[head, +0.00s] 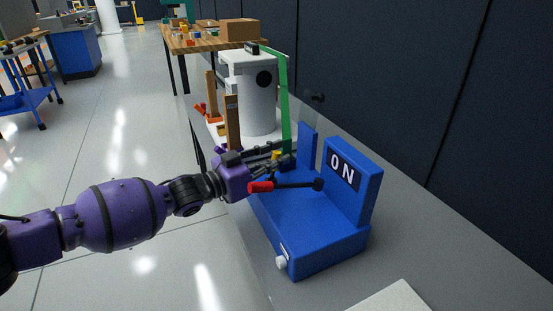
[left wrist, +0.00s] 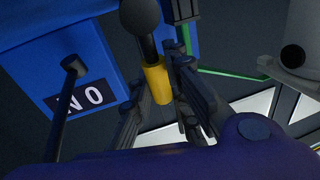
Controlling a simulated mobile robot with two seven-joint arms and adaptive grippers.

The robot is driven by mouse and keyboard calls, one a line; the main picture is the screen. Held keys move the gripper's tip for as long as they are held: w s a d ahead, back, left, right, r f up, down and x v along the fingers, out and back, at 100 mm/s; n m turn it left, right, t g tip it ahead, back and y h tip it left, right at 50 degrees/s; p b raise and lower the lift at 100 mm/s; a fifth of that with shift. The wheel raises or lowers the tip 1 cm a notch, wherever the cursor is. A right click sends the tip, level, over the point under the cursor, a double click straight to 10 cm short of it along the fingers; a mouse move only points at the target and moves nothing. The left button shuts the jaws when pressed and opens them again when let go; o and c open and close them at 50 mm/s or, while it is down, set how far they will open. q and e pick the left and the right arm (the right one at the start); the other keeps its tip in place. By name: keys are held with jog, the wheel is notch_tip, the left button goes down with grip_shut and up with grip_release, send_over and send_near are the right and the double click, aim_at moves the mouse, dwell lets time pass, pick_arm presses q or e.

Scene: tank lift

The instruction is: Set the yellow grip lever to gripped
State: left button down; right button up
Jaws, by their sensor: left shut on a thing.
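The yellow grip lever (head: 276,155) shows as a small yellow piece among my left gripper's fingers in the head view. In the left wrist view it is a yellow cylinder (left wrist: 157,82) with dark fingers on both sides. My left gripper (head: 280,152) reaches in from the left over the blue device (head: 285,205) and is shut on the yellow grip lever. The fingers hide much of the lever. My left gripper also shows in the left wrist view (left wrist: 160,105). My right gripper is not in view.
A red-handled lever (head: 262,187) with a black shaft lies close below my gripper, beside the ON plate (head: 342,170). A white tank (head: 257,100) with a green strap (head: 284,95) stands behind. A dark ball knob (left wrist: 140,17) is near the fingers in the left wrist view.

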pick_arm(q)
jog(key=shift+s+a+f+n+t+h+b, duration=0.2)
jog(key=shift+a+t+h+b, duration=0.2)
jog(key=shift+h+b, duration=0.2)
jog(key=shift+s+a+f+n+t+h+b, duration=0.2)
jog(key=shift+a+t+h+b, duration=0.2)
jog(key=shift+h+b, duration=0.2)
jog(key=t+h+b, duration=0.1)
jog(key=a+h+b, duration=0.1)
jog(key=shift+s+a+n+t+b, duration=0.25)
jog(key=shift+n+t+b, duration=0.15)
jog(key=shift+s+a+t+h+b, duration=0.2)
jog(key=shift+a+t+h+b, duration=0.15)
jog(key=shift+t+b, duration=0.25)
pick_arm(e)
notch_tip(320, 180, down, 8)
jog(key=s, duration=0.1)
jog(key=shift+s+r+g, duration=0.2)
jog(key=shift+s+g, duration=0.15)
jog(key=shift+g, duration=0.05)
pick_arm(q)
jog(key=shift+r, duration=0.15)
jog(key=c, duration=1.7)
grip_release()
jog(key=shift+o, duration=0.2)
